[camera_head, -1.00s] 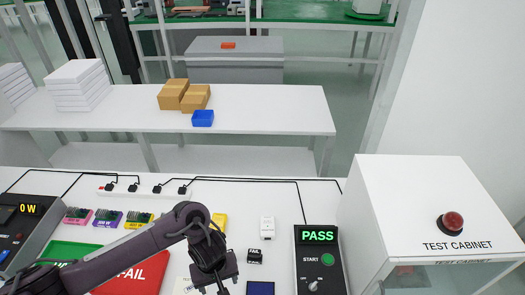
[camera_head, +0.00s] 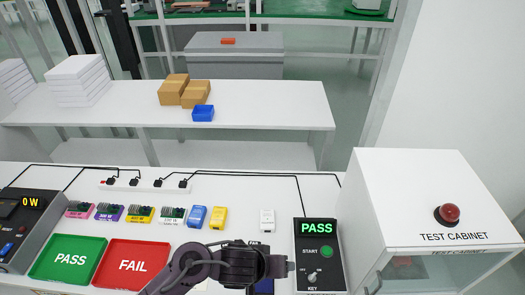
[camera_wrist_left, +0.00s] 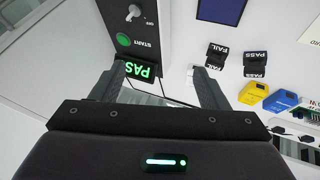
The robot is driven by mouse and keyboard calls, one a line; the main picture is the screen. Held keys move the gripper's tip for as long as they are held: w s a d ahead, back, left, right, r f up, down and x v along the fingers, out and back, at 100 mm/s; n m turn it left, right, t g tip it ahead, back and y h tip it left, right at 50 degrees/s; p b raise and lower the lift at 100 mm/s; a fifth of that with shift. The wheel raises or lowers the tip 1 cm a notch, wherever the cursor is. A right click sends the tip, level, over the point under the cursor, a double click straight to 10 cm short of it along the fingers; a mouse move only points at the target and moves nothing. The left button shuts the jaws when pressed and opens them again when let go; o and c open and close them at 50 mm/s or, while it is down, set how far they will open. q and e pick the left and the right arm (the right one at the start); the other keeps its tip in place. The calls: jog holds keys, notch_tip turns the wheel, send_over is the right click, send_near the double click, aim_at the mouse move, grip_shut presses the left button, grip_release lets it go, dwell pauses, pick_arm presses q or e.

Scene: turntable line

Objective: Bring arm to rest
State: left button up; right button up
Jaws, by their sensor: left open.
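My left gripper (camera_head: 286,266) is at the bottom centre of the head view, with my dark arm bent below it. It points right toward the black test box (camera_head: 321,274), whose display reads PASS. In the left wrist view, my left gripper (camera_wrist_left: 157,82) has its two fingers spread apart with nothing held between them. The test box (camera_wrist_left: 136,40) shows beyond the fingers there, with its START button and key switch. I cannot tell whether the gripper touches the box. My right gripper is not in view.
The green PASS tray (camera_head: 68,258) and red FAIL tray (camera_head: 131,263) look empty. Several small coloured boards, a blue block (camera_head: 196,216), a yellow block (camera_head: 218,218) and a white block (camera_head: 267,220) stand behind. The white test cabinet (camera_head: 400,195) is at right; a power supply (camera_head: 25,225) is at left.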

pick_arm(q)
jog(key=s+a+r+y, duration=0.1)
jog(key=s+a+r, duration=0.15)
jog(key=a, duration=0.45)
jog(key=s+a+r+g+y, duration=0.1)
jog(key=s+a+y, duration=0.15)
jog(key=a, duration=0.45)
jog(key=s+a+r+y, duration=0.1)
jog(key=s+a+r, duration=0.15)
jog(key=a, duration=0.55)
jog(key=s+f+m+g+b, duration=0.15)
jog(key=f+b, duration=0.25)
jog(key=f, duration=1.6)
jog(key=s+f+n+b, duration=0.15)
jog(key=f+b, duration=0.25)
jog(key=f, duration=1.5)
jog(key=s+a+f+b, duration=0.1)
jog(key=s+f+b, duration=0.2)
jog(key=s+f, duration=0.6)
jog(key=s+a+f+m+g+b, duration=0.1)
jog(key=s+a+f+b, duration=0.1)
jog(key=s+f, duration=0.8)
notch_tip(320, 180, down, 5)
jog(key=shift+s+a+f+b, duration=0.1)
jog(key=shift+s+a+b, duration=0.15)
jog(key=shift+b, duration=0.25)
